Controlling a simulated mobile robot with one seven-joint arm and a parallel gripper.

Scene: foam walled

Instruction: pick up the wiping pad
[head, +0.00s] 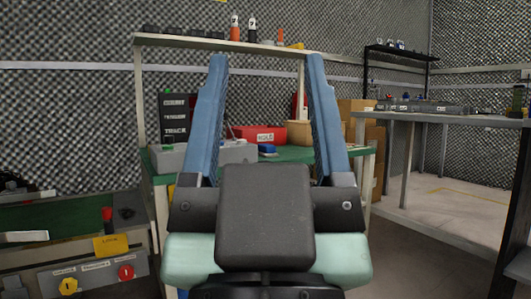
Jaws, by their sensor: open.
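My gripper (267,62) fills the middle of the head view, with its two blue fingers wide apart and nothing between them. A small blue object with a dark base (267,150) lies on the green-topped workbench (295,154), beyond the gripper and framed between its fingers. It may be the wiping pad, but it is too small to be sure. The gripper appears apart from it. My gripper's body hides the bench's near part.
A red box (262,135), a tan round container (299,133) and a grey box (236,152) stand on the bench. A shelf (180,41) with bottles spans above. A grey table (460,119) stands right; a control panel (95,277) is lower left.

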